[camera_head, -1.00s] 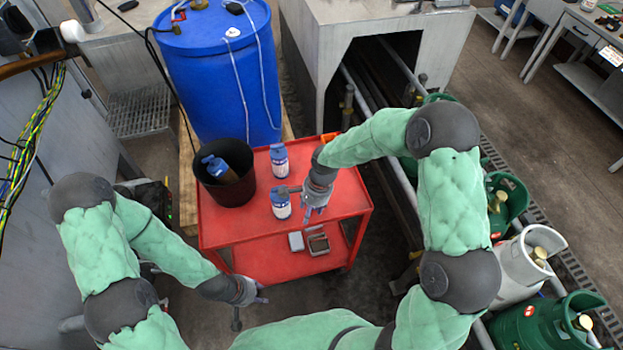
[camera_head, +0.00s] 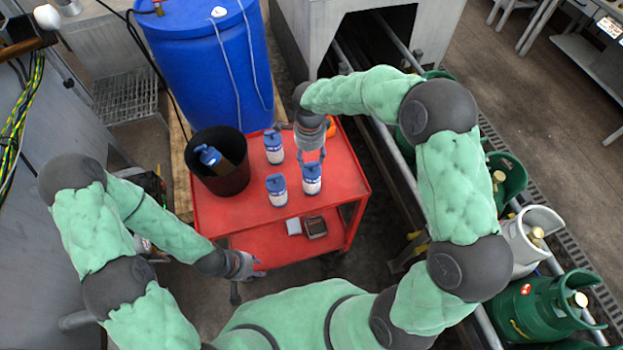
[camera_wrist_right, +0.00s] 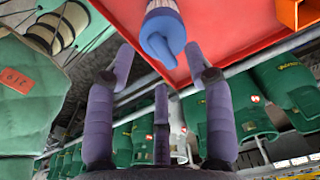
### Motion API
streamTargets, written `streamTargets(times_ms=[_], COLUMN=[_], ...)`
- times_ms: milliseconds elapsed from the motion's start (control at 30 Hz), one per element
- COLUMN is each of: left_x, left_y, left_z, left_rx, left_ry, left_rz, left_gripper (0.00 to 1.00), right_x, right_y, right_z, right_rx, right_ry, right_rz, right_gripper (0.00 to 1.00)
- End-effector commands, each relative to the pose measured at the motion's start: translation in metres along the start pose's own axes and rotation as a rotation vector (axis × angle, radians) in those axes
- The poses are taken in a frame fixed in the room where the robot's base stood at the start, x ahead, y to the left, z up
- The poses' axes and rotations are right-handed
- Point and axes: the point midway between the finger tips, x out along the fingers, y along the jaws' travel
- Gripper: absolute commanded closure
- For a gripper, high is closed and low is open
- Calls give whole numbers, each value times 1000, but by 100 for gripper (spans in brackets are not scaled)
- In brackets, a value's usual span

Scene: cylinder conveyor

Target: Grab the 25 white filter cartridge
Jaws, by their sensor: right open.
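Three white filter cartridges with blue tops stand upright on the red cart: one at the back (camera_head: 273,147), one at the front (camera_head: 277,190) and one at the right (camera_head: 311,180). Their numbers are too small to read. My right gripper (camera_head: 311,156) is open, its fingers pointing down at the top of the right cartridge. In the right wrist view a blue top (camera_wrist_right: 163,40) shows just beyond and between the spread fingers (camera_wrist_right: 160,75); I cannot tell whether they touch it. My left gripper (camera_head: 247,266) hangs near the cart's front left, its fingers unclear.
A black bucket (camera_head: 228,180) on the cart (camera_head: 235,215) holds a blue-topped item (camera_head: 208,155). An orange object (camera_head: 331,126) lies at the back right corner. A blue barrel (camera_head: 205,70) stands behind. Small boxes (camera_head: 315,227) sit on the lower shelf.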

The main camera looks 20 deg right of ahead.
Motion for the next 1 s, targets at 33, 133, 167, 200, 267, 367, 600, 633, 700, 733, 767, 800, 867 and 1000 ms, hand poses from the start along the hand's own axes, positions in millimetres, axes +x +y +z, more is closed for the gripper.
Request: streamTargets(times_ms=[33,133,167,200,267,367,600,633,700,733,767,800,867,1000], left_x=[0,2,2,3,5,7,8,8,8,8,8,8,8,8], left_y=[0,-1,-1,-1,-2,-2,-3,-3,-3,-3,-3,-3,-3,-3], left_z=[0,0,0,0,0,0,0,0,0,0,0,0,0,0], left_rx=[0,0,0,0,0,0,0,0,0,0,0,0,0,0], left_ry=[0,0,0,0,0,0,0,0,0,0,0,0,0,0], left_rz=[0,0,0,0,0,0,0,0,0,0,0,0,0,0], left_gripper=[60,60,60,60,60,60,60,60,60,60,60,60,60,60], right_x=[2,10,14,19,28,42,52,52,52,52,52,52,52,52], right_y=[0,1,2,2,3,3,3,3,3,3,3,3,3,3], right_z=[0,-2,-2,-3,-5,-6,-5,-5,-5,-5,-5,-5,-5,-5], right_rx=[0,-1,-1,-1,-1,-1,-2,-2,-2,-2,-2,-2,-2,-2], right_ry=[0,1,1,1,1,0,0,0,0,0,0,0,0,0], right_rz=[0,2,2,3,4,3,-1,0,0,0,0,0,0,0], right_gripper=[47,47,47,47,47,47,47,47,50,58,67,78,95,100])
